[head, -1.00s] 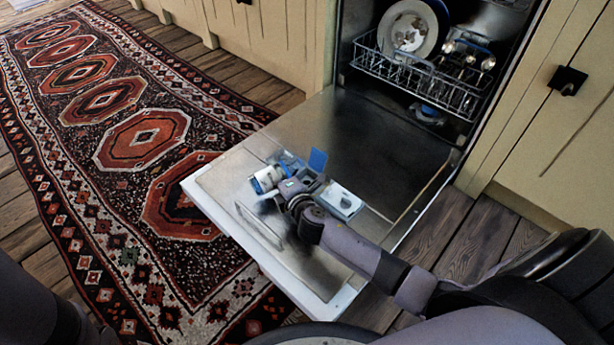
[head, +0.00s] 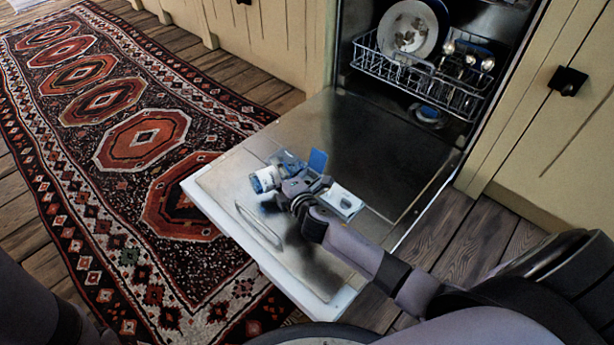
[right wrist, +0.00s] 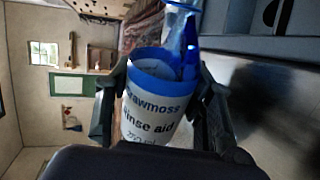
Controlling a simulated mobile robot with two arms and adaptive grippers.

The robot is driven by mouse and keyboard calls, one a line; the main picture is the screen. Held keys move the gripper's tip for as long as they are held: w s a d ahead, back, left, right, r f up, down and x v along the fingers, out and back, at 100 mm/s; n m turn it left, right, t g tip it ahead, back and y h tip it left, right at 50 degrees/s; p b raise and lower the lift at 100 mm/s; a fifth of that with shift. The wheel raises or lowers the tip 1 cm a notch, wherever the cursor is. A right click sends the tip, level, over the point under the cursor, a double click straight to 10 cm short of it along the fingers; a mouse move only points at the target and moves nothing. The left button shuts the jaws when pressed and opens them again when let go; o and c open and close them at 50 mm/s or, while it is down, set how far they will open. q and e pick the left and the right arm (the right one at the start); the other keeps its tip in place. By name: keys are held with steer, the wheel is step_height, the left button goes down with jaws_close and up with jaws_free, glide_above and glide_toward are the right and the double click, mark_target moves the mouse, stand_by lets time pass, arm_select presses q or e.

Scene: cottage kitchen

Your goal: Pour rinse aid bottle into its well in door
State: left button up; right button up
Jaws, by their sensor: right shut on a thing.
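The rinse aid bottle (head: 266,179), white-labelled with blue bands, is tipped well over above the open dishwasher door (head: 225,185). My right gripper (head: 284,190) is shut on it. In the right wrist view the bottle (right wrist: 153,112) sits between both fingers, its "rinse aid" label facing the camera. A clear and blue part stands beyond its top rim; I cannot tell whether this is neck or liquid. A white dispenser part (head: 342,201) and a raised blue flap (head: 317,160) lie right of the bottle. The well's opening cannot be made out. My left gripper is out of view.
The lower rack (head: 415,75) with a plate (head: 408,30) and cutlery is inside the dishwasher. A patterned rug (head: 130,150) lies left of the door. Cream cabinets flank the machine. A wire-like handle (head: 258,225) shows on the door's near part.

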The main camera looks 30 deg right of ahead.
steer(key=shift+w+a, duration=0.1)
steer(key=shift+a, duration=0.2)
steer(key=shift+a, duration=0.25)
steer(key=shift+a, duration=0.2)
stand_by(0.3)
stand_by(0.8)
steer(key=shift+m, duration=0.3)
stand_by(0.5)
